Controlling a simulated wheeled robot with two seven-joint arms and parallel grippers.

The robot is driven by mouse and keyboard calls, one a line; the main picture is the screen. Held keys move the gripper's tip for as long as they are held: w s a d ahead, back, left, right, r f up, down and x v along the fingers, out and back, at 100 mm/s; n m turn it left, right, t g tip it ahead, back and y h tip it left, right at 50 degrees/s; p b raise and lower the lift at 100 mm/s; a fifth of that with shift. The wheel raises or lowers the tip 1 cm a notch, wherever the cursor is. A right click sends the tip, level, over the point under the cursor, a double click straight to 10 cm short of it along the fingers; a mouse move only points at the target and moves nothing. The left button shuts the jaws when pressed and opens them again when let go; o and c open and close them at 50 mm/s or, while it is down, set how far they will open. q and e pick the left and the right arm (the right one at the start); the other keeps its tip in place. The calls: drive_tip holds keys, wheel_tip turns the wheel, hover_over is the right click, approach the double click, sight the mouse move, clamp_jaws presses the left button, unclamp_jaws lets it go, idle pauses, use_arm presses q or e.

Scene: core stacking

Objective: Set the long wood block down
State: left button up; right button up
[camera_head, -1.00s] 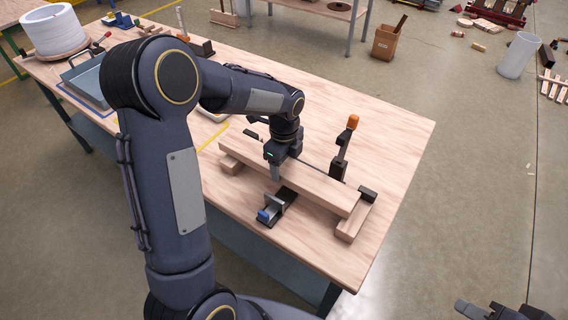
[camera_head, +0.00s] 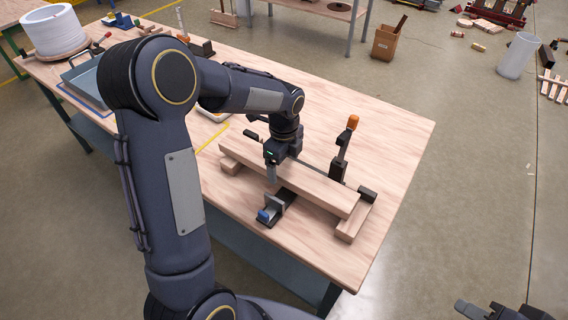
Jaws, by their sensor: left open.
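The long wood block (camera_head: 318,192) lies across two short wood blocks on the table. The right short block (camera_head: 354,222) shows beneath its right end, and the left short block (camera_head: 231,168) shows partly beneath its left end. My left gripper (camera_head: 272,176) is open at the long block, left of its middle, pointing down. One finger shows on the near side of the block; the far finger is hidden. Part of my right gripper (camera_head: 490,310) shows at the lower right edge, away from the table; its jaws are not clear.
A clamp with an orange handle (camera_head: 352,123) stands behind the long block. A black and blue clamp part (camera_head: 272,210) lies in front of it. A grey tray (camera_head: 88,80) and a white spool (camera_head: 55,32) are at the left. The table's right end (camera_head: 400,130) is clear.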

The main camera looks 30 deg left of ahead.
sight(284, 166)
use_arm(q)
wheel_tip(284, 166, up, 10)
drive_tip(key=s+r+n+t+h, duration=0.1)
drive_tip(key=s+r+n, duration=0.35)
drive_tip(key=s, duration=0.25)
drive_tip(key=s+d+f+n+t+h, duration=0.1)
drive_tip(key=s+d+n+t, duration=0.1)
drive_tip(key=s+n, duration=0.6)
drive_tip(key=s+d+f+n+t+h, duration=0.1)
drive_tip(key=s+d+n+t, duration=0.1)
drive_tip(key=s+n, duration=0.6)
drive_tip(key=shift+s+f+n+t+h+p, duration=0.25)
drive_tip(key=shift+n+t+h+p, duration=0.1)
drive_tip(key=shift+n+h, duration=0.1)
drive_tip(key=shift+r, duration=0.1)
drive_tip(key=shift+r+p, duration=0.8)
drive_tip(key=shift+p, duration=0.05)
